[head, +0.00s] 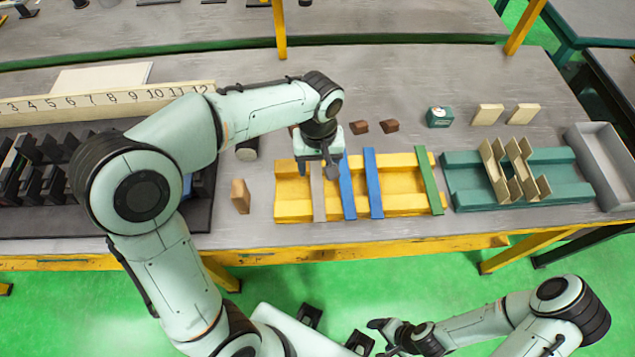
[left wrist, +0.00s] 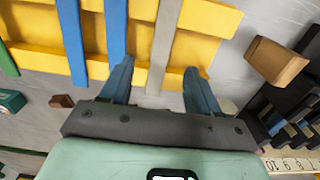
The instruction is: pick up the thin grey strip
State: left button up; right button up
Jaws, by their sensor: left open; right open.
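The thin grey strip (head: 318,192) lies across the yellow tray (head: 292,203), near its left end. In the left wrist view the grey strip (left wrist: 162,45) runs between the fingers of my left gripper (left wrist: 160,88). My left gripper (head: 322,180) is open above the tray, over the strip's upper part; the arm hides some of the strip in the head view. I cannot tell whether the fingers touch it. My right gripper (head: 388,338) is open and empty, low in front of the table.
Two blue strips (head: 347,190) (head: 373,185) and a green strip (head: 429,182) also lie across the yellow tray. A tan wooden block (head: 240,196) stands left of it. A green tray (head: 570,190) with tan pieces is at right. A numbered black rack (head: 40,215) is at left.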

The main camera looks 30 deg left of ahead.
aim_at(317, 184)
pick_arm(q)
jog(key=f, duration=0.6)
jog(key=shift+w+a+f, duration=0.2)
jog(key=shift+a+f, duration=0.1)
jog(key=shift+f, duration=0.05)
grip_shut()
